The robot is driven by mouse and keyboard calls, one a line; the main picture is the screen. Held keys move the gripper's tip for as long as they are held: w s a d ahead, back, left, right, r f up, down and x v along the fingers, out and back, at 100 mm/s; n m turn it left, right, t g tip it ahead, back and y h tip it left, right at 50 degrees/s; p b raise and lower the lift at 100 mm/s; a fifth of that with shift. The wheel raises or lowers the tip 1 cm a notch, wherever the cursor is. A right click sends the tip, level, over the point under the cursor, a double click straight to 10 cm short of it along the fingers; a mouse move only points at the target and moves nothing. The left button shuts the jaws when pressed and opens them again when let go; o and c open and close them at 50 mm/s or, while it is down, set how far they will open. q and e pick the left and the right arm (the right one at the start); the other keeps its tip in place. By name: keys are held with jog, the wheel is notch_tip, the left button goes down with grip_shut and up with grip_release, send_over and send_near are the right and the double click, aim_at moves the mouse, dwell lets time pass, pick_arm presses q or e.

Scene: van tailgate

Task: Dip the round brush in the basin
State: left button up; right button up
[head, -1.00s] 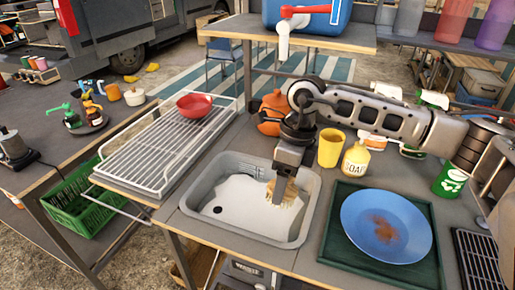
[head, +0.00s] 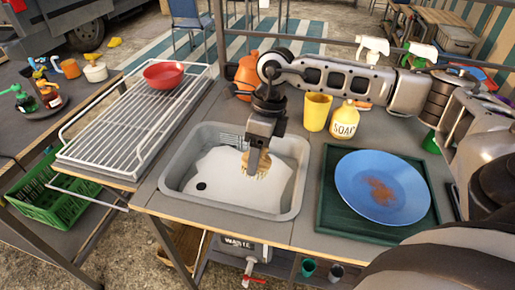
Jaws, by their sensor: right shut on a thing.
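The grey basin (head: 176,166) is set into the counter, with white suds or water and a dark drain hole inside. My right gripper (head: 257,165) points down over the basin, near its back right part. It is shut on the round brush (head: 263,168), whose tan bristles show beside the fingers, low in the basin at the white surface. I cannot tell how deep the bristles sit. The brush's handle is hidden by the gripper. My left gripper is not in view.
A wire rack (head: 126,128) with a red bowl (head: 164,74) stands left of the basin. A yellow cup (head: 317,111) and soap bottle (head: 344,119) stand behind right. A blue plate (head: 372,175) with a brown stain lies on a green tray (head: 321,222) to the right.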

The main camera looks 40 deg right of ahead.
notch_tip(320, 180, down, 4)
jog(key=b, duration=0.2)
jog(key=shift+b, duration=0.4)
notch_tip(320, 180, down, 2)
jog(key=shift+f+b, duration=0.2)
jog(key=shift+b, duration=0.75)
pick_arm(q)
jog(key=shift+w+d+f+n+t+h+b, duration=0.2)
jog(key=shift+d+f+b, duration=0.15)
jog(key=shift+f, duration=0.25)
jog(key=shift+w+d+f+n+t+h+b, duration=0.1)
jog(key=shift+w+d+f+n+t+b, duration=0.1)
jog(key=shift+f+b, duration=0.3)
pick_arm(e)
jog(key=shift+f, duration=1.05)
